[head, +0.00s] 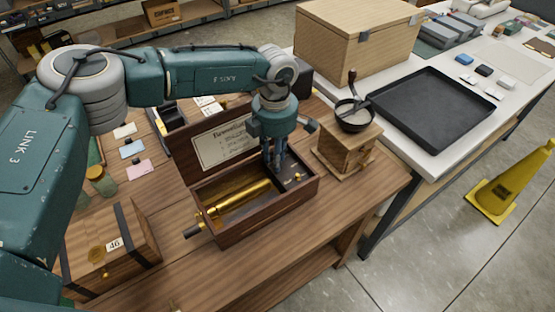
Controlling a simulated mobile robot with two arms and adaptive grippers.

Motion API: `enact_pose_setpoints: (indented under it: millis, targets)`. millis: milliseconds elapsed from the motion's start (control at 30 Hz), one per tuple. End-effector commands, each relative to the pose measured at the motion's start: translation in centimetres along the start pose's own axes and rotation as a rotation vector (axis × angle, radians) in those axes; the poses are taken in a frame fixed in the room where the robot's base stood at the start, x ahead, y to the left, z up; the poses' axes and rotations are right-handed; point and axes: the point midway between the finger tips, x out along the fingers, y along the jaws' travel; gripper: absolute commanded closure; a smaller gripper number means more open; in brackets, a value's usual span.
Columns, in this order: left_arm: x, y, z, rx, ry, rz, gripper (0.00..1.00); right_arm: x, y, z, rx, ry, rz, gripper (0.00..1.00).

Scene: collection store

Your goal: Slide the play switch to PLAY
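The wooden music box (262,217) stands open on the wooden table, its lid (212,142) raised at the back with a printed card inside. A brass cylinder (240,197) lies in the box, and a crank knob (193,231) sticks out at its left end. My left gripper (274,167) points down into the right part of the box, right of the cylinder. Its fingers look close together, but I cannot tell whether they are shut. A small pale detail (298,177) shows beside the fingers at the box's right end. I cannot make out the play switch or its setting. My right gripper is out of view.
A coffee grinder (347,148) stands close to the box's right. A wooden chest (112,250) tagged 46 stands at the left front. A black tray (432,108) and a large wooden box (355,40) are on the white table. The table front is clear.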

Motion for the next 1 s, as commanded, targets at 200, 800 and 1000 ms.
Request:
enact_pose_setpoints:
  millis: [200, 800, 1000]
  targets:
    - [0.1, -0.2, 0.1, 0.001, 0.0, -0.005, 0.71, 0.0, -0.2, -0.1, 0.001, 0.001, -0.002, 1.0]
    - [-8.8, 0.0, 0.0, 0.0, -0.003, -0.002, 0.71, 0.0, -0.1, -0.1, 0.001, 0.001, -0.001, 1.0]
    - [-11.3, 0.0, 0.0, 0.0, -0.001, -0.003, 0.71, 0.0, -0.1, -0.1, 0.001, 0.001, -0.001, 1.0]
